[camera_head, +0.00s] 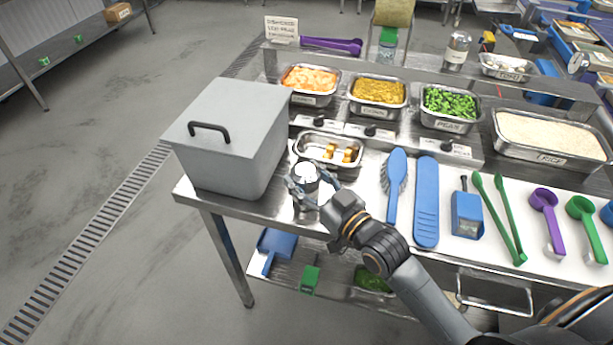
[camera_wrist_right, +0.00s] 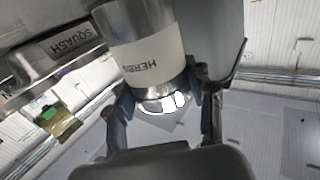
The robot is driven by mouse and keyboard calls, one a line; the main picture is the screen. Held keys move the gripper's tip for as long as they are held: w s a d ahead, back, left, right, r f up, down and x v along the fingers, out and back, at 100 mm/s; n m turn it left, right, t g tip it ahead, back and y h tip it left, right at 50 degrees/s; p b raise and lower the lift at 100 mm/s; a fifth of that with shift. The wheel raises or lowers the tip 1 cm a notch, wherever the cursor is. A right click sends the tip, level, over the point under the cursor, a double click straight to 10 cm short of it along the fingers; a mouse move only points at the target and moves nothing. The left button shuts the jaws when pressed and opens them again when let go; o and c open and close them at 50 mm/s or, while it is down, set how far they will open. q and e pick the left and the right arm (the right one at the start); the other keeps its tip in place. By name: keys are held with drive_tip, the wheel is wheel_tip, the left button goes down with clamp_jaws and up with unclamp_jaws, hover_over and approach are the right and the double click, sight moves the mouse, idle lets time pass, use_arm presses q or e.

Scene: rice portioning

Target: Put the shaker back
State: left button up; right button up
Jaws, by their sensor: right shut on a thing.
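The shaker (camera_head: 305,176) is a small metal cylinder with a pale top, near the left front of the steel table. The right wrist view shows its white band reading HERBS (camera_wrist_right: 155,58). My right gripper (camera_head: 308,189) is shut on it, with fingers on both sides of it; they also show in the wrist view (camera_wrist_right: 160,100). The shaker looks about upright. I cannot tell whether its base touches the table. A similar metal shaker (camera_head: 457,52) stands on the raised back shelf. My left gripper is not in view.
A grey lidded box (camera_head: 222,150) stands close left of the shaker. A steel pan with yellow pieces (camera_head: 316,155) is just behind. A blue brush (camera_head: 396,180) and other tools lie to the right. Food pans (camera_head: 310,101) line the back. A green-topped container (camera_head: 388,42) stands on the shelf.

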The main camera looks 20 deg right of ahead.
drive_tip(key=shift+f, duration=0.2)
drive_tip(key=o, duration=1.2)
drive_tip(key=shift+r, duration=0.2)
drive_tip(key=shift+s+d+f, duration=0.1)
drive_tip(key=shift+s+d, duration=0.05)
drive_tip(key=shift+s, duration=0.15)
drive_tip(key=b+v, duration=0.1)
drive_tip(key=v, duration=0.9)
drive_tip(key=shift+s, duration=0.1)
drive_tip(key=shift+s+d+b, duration=0.15)
drive_tip(key=shift+s+b, duration=0.15)
drive_tip(key=shift+s, duration=0.25)
